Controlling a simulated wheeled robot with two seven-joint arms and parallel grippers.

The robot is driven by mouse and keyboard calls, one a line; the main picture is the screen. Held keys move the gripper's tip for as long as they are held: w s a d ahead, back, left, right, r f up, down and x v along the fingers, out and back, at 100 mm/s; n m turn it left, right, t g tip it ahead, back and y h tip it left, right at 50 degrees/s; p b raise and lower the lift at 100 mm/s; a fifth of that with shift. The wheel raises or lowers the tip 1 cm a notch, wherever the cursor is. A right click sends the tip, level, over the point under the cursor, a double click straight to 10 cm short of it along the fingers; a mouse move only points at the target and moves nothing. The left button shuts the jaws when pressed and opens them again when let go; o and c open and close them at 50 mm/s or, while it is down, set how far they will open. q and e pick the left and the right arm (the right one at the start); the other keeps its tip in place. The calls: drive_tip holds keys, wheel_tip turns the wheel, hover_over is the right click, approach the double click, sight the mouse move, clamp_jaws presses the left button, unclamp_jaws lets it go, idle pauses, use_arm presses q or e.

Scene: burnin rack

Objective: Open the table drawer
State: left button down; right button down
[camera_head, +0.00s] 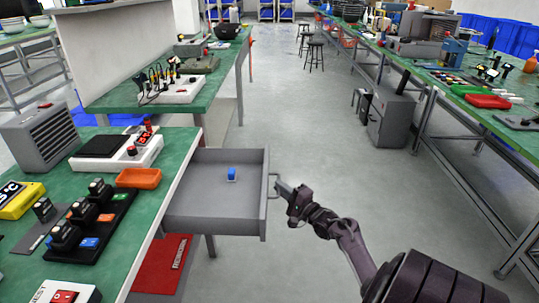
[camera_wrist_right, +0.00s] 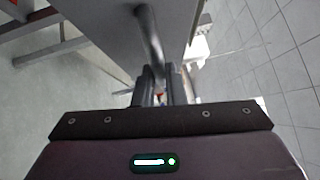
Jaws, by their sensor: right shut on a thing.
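The grey table drawer (camera_head: 205,200) is pulled out from under the green-topped table (camera_head: 150,205) and stands open toward the right. A small blue object (camera_head: 232,174) stands on its floor. My right gripper (camera_head: 279,190) is at the drawer's front, shut on the handle (camera_head: 264,208). In the right wrist view the handle (camera_wrist_right: 148,35) runs down between the fingers (camera_wrist_right: 152,85), with the drawer front (camera_wrist_right: 110,30) beside it. My left gripper is not in view.
On the table are an orange tray (camera_head: 138,178), a black rack with several modules (camera_head: 90,225) and a grey vented box (camera_head: 40,135). A red mat (camera_head: 160,265) lies below the table. The floor aisle (camera_head: 320,150) right of the drawer is clear.

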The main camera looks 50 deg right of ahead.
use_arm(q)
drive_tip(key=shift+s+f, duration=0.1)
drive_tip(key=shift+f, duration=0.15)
use_arm(e)
drive_tip(key=shift+s+d+f, duration=0.1)
drive_tip(key=shift+s+d, duration=0.2)
drive_tip(key=shift+s, duration=0.1)
drive_tip(key=c, duration=1.5)
unclamp_jaws()
